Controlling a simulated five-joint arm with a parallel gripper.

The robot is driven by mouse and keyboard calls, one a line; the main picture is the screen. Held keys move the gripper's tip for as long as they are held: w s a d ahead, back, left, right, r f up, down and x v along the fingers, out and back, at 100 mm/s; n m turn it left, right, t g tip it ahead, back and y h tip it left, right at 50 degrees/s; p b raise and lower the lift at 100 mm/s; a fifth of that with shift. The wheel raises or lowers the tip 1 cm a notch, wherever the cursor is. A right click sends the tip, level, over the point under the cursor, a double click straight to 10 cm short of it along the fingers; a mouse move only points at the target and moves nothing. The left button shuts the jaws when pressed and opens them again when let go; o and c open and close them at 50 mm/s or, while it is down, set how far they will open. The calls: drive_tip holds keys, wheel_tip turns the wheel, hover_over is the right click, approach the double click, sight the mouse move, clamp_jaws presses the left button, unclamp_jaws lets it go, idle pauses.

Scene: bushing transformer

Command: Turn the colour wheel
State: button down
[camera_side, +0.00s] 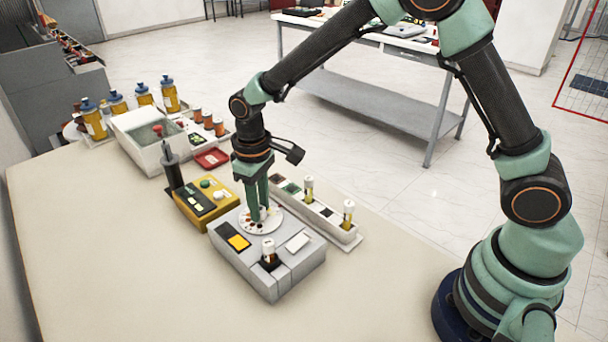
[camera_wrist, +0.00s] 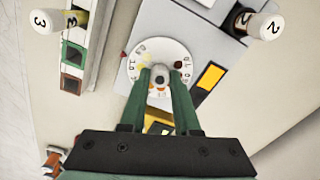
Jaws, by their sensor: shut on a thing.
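The colour wheel (camera_side: 272,224) is a white disc with coloured dots on top of a grey box-shaped device (camera_side: 276,276). In the wrist view the wheel (camera_wrist: 138,60) shows numbers and orange and dark dots around its rim. My gripper (camera_side: 262,217) points down over the wheel. Its green fingers (camera_wrist: 159,79) are shut on the small grey knob (camera_wrist: 160,67) at the wheel's centre. The fingers hide the near part of the wheel.
A capped vial (camera_side: 268,251) stands in the device's front. A rack (camera_side: 331,222) with two vials is behind it. A yellow instrument (camera_side: 207,202) stands close at left. Bottles (camera_side: 96,120) are at the far left. The front tabletop (camera_side: 130,270) is clear.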

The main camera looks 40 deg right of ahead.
drive_tip(key=shift+m, duration=1)
drive_tip(key=c, duration=0.6)
unclamp_jaws()
drive_tip(key=shift+c, duration=0.2)
drive_tip(key=shift+r, duration=0.1)
wheel_tip(320, 180, up, 12)
